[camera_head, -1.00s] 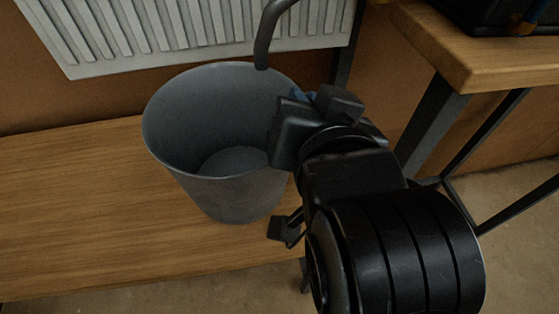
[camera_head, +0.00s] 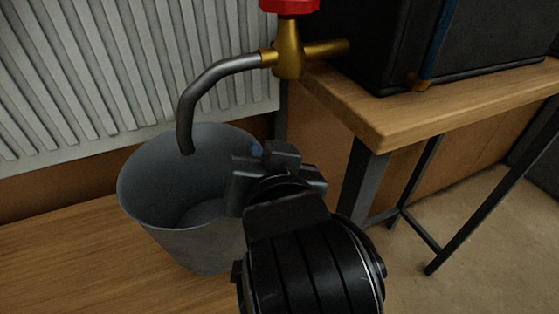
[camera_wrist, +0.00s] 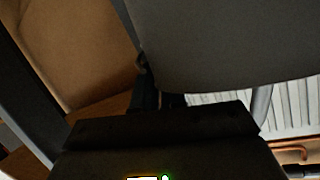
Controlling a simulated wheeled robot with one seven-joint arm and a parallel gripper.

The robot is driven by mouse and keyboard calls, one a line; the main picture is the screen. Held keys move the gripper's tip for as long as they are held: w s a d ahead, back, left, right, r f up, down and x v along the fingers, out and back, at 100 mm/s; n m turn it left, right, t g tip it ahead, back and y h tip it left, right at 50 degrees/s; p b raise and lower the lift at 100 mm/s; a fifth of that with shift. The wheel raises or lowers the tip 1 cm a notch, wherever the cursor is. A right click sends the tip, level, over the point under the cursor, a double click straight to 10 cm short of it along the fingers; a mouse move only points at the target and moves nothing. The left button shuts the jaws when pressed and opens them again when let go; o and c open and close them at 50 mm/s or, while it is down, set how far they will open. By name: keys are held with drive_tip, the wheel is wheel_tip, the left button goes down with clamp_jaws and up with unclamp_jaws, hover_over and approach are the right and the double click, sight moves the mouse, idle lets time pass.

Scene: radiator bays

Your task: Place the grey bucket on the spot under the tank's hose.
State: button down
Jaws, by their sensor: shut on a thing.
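The grey bucket (camera_head: 195,248) stands upright at the bench below, open at the top and empty. My gripper (camera_head: 252,165) is shut on the right side of its rim. In the wrist view the bucket (camera_wrist: 230,45) fills the upper right, with my gripper's dark fingers (camera_wrist: 158,98) at its edge. The tank's grey hose (camera_head: 190,105) bends down from a brass tap, and its end appears over the bucket's opening. The black tank (camera_head: 420,50) stands on the right-hand table. The spot does not show. I cannot tell whether the bucket's base touches the bench.
The low wooden bench (camera_head: 60,265) is clear at the left. A white radiator (camera_head: 90,80) is behind the bucket. The wooden table (camera_head: 430,110) on dark legs is close at the right. The brass tap (camera_head: 290,52) has a red handle (camera_head: 289,5).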

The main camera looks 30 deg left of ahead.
wheel_tip(320, 180, down, 4)
drive_tip(key=shift+r, duration=0.1)
drive_tip(key=c, duration=1.2)
unclamp_jaws()
drive_tip(key=shift+s, duration=0.1)
drive_tip(key=v, duration=1.2)
drive_tip(key=shift+p, duration=0.35)
